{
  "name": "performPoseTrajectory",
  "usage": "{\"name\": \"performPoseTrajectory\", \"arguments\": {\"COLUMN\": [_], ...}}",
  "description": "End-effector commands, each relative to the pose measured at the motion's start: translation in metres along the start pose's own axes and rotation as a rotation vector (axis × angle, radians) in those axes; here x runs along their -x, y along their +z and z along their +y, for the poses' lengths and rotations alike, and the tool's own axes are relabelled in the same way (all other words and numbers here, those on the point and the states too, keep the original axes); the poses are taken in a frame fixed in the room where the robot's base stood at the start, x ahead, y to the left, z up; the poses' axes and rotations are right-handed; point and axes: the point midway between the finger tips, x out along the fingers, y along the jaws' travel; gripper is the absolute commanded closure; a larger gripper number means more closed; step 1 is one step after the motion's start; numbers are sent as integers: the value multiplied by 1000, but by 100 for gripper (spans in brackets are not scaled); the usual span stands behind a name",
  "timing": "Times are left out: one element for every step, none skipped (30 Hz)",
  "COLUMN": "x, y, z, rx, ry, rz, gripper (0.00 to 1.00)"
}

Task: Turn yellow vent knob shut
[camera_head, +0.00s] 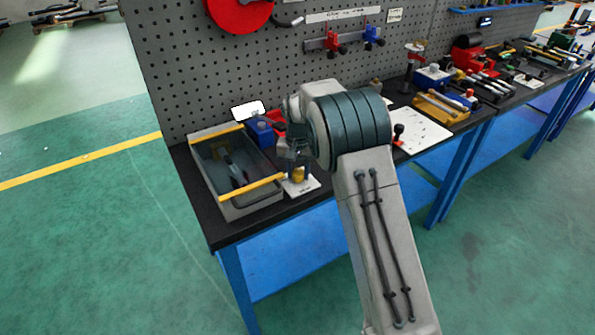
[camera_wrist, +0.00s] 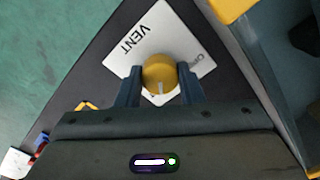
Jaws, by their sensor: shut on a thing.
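The yellow vent knob (camera_wrist: 159,72) sits on a white plate (camera_wrist: 170,35) marked "VENT" in the wrist view. A pale pointer line shows on the knob's top. My gripper (camera_wrist: 160,85) has one finger on each side of the knob and is shut on it. In the head view the knob (camera_head: 298,175) shows below my gripper (camera_head: 296,163), on the white plate (camera_head: 309,186) near the bench's front edge. More lettering on the plate is partly hidden by the knob and a finger.
A grey tray with yellow bars (camera_head: 245,208) stands just left of the plate. A blue block (camera_head: 262,130) lies behind my gripper. A white board with a black-topped lever (camera_head: 398,131) is to the right. The pegboard (camera_head: 190,80) rises behind the bench.

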Motion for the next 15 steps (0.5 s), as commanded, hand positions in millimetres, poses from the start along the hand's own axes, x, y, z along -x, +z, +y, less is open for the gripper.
{"name": "performPoseTrajectory", "arguments": {"x": [-1,-1,-1,-1,-1,-1,-1,-1,-1,-1,-1,-1,-1,-1,-1], "y": [2,2,2,2,2,2,2,2,2,2,2,2,2,1,1], "z": [-1,-1,-1,-1,-1,-1,-1,-1,-1,-1,-1,-1,-1,-1,0], "rx": [0,0,0,0,0,1,1,1,1,1,1,1,1,1,1], "ry": [0,0,0,0,0,0,0,0,0,0,0,0,0,0,0], "rz": [-6,-6,-6,-6,-6,-6,-6,-6,-6,-6,-6,-5,-5,-4,-4], "gripper": [89,89,89,89,89,89,89,89,89,60,52,44,44,44,44]}}
